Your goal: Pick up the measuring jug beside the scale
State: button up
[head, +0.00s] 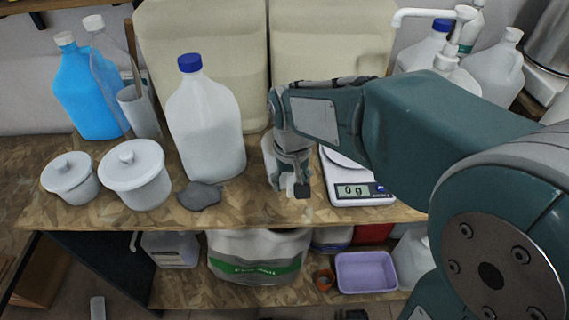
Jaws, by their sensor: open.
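The white scale (362,199) stands near the bench's front edge, its display reading 0 g. My arm hides much of its top. A pale, clear-looking vessel, seemingly the measuring jug (267,160), stands just left of the scale. It is mostly hidden behind my gripper, so its handle and markings cannot be made out. My gripper (298,188) points down at the jug, overlapping it in the picture, with its jaws open. I cannot tell whether the fingers are around the jug or in front of it, or touching it.
A white jug with blue cap (205,125) stands to the left, behind a grey cloth (199,195). Two lidded white tubs (136,178) stand further left. Large cream drums (205,35) line the back. A lower shelf holds a purple tub (366,272).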

grip_shut()
dwell(0.3)
